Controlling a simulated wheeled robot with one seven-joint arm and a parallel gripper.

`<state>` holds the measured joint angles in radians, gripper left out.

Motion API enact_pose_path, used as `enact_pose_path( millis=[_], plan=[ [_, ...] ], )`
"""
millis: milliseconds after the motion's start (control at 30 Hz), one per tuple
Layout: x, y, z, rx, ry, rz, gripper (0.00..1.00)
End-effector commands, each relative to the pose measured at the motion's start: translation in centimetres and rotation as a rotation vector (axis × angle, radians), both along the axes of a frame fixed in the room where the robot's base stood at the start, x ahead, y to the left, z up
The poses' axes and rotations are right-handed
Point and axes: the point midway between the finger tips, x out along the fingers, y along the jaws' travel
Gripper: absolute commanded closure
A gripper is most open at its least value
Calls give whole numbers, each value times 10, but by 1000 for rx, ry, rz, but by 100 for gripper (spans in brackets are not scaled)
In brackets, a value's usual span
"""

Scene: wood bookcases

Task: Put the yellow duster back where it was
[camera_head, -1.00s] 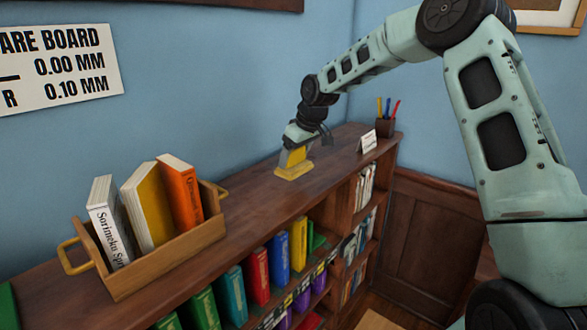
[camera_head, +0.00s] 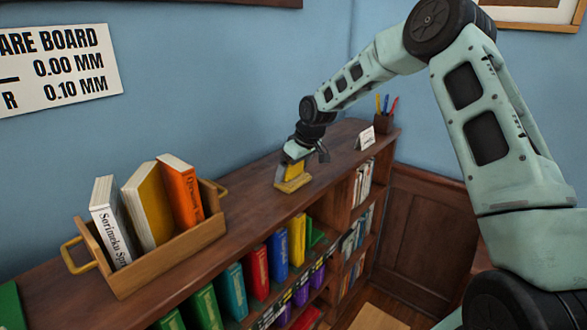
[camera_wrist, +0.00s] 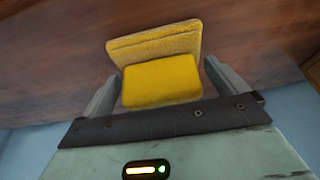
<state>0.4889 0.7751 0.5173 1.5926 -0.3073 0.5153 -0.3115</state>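The yellow duster (camera_head: 293,183) lies flat on top of the wooden bookcase, near its front edge. It is a flat yellow pad with a smooth block handle on it. My gripper (camera_head: 303,162) is just above it, pointing down. In the wrist view the duster's handle (camera_wrist: 162,82) lies between the two fingers of my gripper (camera_wrist: 163,78), with narrow gaps at both sides. The fingers stand wide apart.
A wooden tray (camera_head: 170,262) with several books stands at the left on the bookcase top (camera_head: 245,218). A white card (camera_head: 366,138) and a pen cup (camera_head: 384,124) stand at the far right end. Blue wall runs behind. The top between tray and duster is clear.

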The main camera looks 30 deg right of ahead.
Motion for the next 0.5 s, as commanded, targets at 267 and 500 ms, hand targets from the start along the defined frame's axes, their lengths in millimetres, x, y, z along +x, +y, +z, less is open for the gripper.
enact_pose_path(
  millis=[267, 500],
  plan=[
    [-1, -1, 5, 0, -2, 0, 2],
    [-14, -8, 42, -2, -6, -3, 2]
  ],
)
